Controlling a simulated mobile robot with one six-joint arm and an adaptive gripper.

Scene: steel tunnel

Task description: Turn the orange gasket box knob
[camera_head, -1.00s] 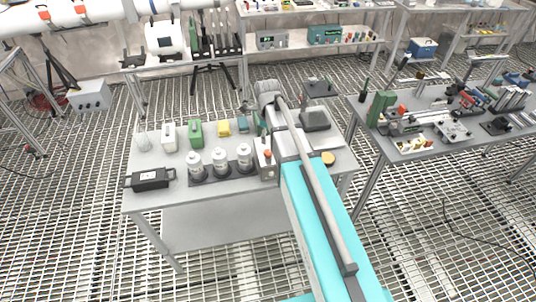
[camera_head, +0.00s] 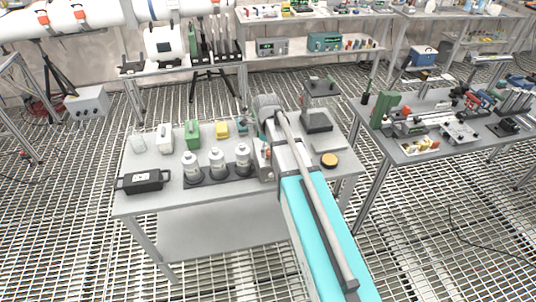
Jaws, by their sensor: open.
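A small pale box (camera_head: 262,168) stands at the front middle of the near table (camera_head: 227,200), right of the white bottles. An orange-red knob on its top is now mostly covered by my arm. I cannot tell from this view whether this is the gasket box. A separate round orange-yellow disc (camera_head: 330,160) lies on the table's right side, right of my arm. My teal and grey arm reaches over the table from the lower right, with its grey wrist behind the pale box. The wrist and arm hide my gripper and its fingers, so I see no contact with the box.
Three white bottles (camera_head: 217,163) stand in a dark rack beside the box. A black case (camera_head: 142,181) lies at the left front. Green (camera_head: 193,134) and yellow (camera_head: 222,129) containers stand behind. A dark device (camera_head: 317,120) is at the back right. A crowded second table (camera_head: 410,153) stands right.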

